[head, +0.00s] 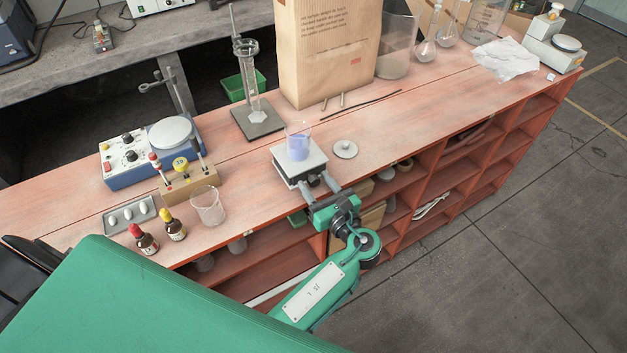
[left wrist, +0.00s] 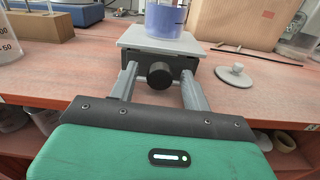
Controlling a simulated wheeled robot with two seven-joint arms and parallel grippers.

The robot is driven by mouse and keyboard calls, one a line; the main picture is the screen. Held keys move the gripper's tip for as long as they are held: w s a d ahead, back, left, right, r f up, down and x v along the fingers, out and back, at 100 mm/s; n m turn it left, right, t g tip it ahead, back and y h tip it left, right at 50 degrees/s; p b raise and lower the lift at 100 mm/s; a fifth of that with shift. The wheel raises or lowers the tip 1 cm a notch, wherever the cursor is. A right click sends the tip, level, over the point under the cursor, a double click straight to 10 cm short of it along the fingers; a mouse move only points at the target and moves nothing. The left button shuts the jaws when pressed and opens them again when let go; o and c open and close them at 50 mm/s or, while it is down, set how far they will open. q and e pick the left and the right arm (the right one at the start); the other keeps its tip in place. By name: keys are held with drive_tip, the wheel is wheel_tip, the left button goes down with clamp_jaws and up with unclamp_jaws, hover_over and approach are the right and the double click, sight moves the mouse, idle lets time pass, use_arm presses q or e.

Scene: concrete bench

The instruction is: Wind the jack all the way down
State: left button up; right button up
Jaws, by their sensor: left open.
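The jack (head: 288,166) stands near the front edge of the bench, with a pale square top plate. A beaker of blue liquid (head: 298,148) stands on the plate. In the left wrist view the jack's plate (left wrist: 158,40) and its dark round knob (left wrist: 159,75) face me, and the beaker (left wrist: 164,18) is cut by the top edge. My left gripper (head: 319,184) is open, its fingers on either side of the knob (head: 314,180). It cannot be told whether they touch it. The jack's mechanism under the plate is mostly in shadow. My right gripper is not in view.
A small round lid (head: 345,149) lies right of the jack. An empty beaker (head: 208,205), dropper bottles (head: 146,239) and a blue stirrer unit (head: 150,150) stand to the left. A stand with a glass cylinder (head: 252,85) and a paper bag (head: 325,50) stand behind.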

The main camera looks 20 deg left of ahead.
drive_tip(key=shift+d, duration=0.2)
use_arm(q)
drive_tip(key=c, duration=1)
drive_tip(key=shift+n, duration=1.7)
drive_tip(key=shift+n+b, duration=0.35)
drive_tip(key=shift+n, duration=0.05)
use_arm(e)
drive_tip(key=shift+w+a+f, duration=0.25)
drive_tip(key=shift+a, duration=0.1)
use_arm(q)
drive_tip(key=o, duration=1)
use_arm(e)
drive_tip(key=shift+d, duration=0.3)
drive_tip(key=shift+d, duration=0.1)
